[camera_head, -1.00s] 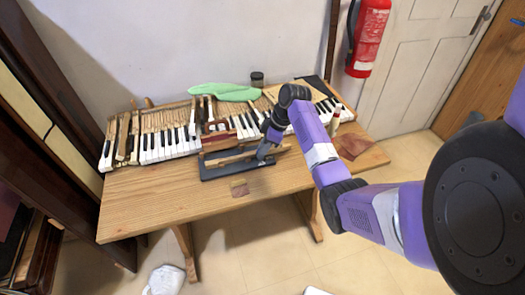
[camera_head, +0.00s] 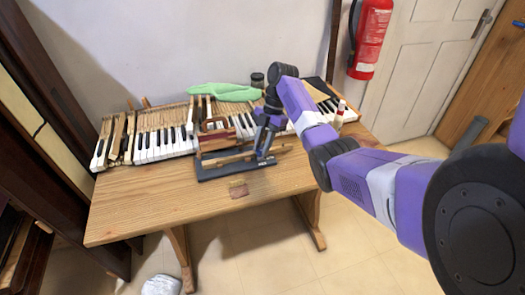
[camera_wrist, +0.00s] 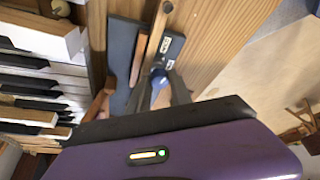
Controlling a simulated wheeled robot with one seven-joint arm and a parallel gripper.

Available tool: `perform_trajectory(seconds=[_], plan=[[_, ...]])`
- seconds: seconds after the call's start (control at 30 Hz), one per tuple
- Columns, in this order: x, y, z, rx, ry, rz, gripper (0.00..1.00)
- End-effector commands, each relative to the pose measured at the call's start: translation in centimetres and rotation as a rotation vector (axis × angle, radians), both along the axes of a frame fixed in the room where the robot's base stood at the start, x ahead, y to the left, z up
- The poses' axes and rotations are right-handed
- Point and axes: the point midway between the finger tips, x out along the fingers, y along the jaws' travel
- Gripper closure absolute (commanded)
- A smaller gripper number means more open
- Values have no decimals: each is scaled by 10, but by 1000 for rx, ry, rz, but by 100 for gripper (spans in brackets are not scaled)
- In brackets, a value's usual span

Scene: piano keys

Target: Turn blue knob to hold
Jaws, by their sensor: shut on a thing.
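A dark grey flat tool base (camera_head: 215,172) with wooden bars on it lies on the table in front of the piano keys. In the wrist view the same base (camera_wrist: 122,55) runs away from my gripper and carries two small white labels (camera_wrist: 166,44). The blue knob (camera_wrist: 157,82) shows between my fingertips at the base's near end. My gripper (camera_head: 263,157) points down onto the right end of the base. In the wrist view my gripper (camera_wrist: 159,92) is shut on the knob, with a dark finger on each side. The knob's lower part is hidden.
Piano keys (camera_head: 165,145) run along the back of the wooden table (camera_head: 150,205). A green cloth (camera_head: 225,92) and a dark jar (camera_head: 257,79) sit behind them. The table's front left is clear.

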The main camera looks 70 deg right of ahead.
Motion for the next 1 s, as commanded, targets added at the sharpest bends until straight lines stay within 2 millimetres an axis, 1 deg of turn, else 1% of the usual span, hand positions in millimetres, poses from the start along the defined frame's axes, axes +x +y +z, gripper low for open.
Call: perform_trajectory(seconds=[0.2, 0.4, 0.6, 1.0], plan=[[2, -1, 1, -2, 0, 145, 100], [3, -1, 1, -2, -1, 225, 100], [3, -1, 1, -1, -1, 263, 100], [3, -1, 1, -2, -1, 270, 100]])
